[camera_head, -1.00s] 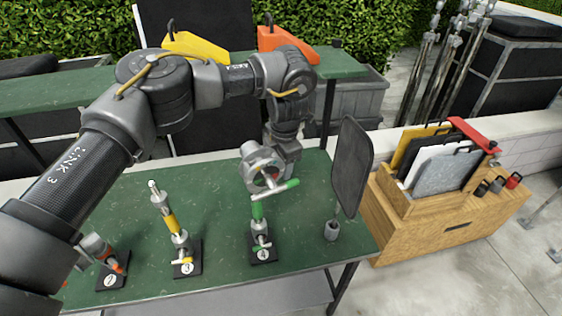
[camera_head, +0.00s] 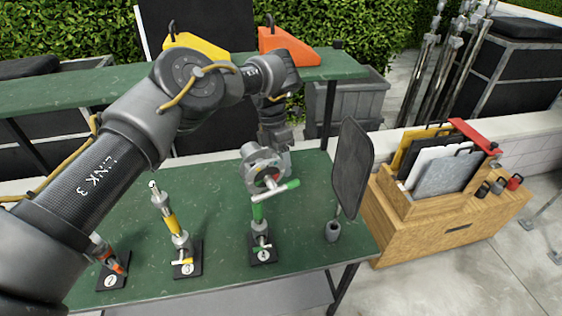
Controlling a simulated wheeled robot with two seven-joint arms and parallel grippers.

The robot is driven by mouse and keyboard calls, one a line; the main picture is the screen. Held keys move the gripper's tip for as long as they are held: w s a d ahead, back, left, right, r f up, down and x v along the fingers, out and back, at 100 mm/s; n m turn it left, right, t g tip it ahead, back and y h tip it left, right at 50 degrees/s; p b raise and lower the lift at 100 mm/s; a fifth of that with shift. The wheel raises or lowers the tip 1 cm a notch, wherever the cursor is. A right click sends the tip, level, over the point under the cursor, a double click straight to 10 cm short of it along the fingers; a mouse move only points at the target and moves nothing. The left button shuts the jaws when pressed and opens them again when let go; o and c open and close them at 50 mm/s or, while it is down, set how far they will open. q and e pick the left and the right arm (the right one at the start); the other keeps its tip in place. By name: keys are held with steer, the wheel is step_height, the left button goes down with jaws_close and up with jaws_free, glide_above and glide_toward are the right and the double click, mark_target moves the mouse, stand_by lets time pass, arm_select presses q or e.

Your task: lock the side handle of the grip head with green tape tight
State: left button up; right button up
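The grip head with green tape (camera_head: 258,168) is a round grey metal clamp on a short post with a green band, on a black base (camera_head: 263,256) on the green table. Its side handle (camera_head: 278,191) is a bar with green ends, sticking out toward the front right and slightly tilted. My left arm reaches over from the left. Its gripper (camera_head: 279,140) points down just behind the grip head. The fingers are largely hidden there, so I cannot tell whether they touch it. My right gripper is not in view.
A yellow-taped stand (camera_head: 173,222) and an orange-taped one (camera_head: 111,260) stand to the left on the table (camera_head: 215,262). A dark flag panel (camera_head: 352,167) stands close on the right. A wooden crate (camera_head: 445,222) is beyond it. Yellow (camera_head: 200,52) and orange (camera_head: 290,48) wedges sit on the back shelf.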

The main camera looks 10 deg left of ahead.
arm_select(q)
steer(key=shift+w+a+g+h, duration=0.1)
steer(key=shift+g+h, duration=0.3)
steer(key=shift+g, duration=0.2)
stand_by(0.3)
steer(key=o, duration=1)
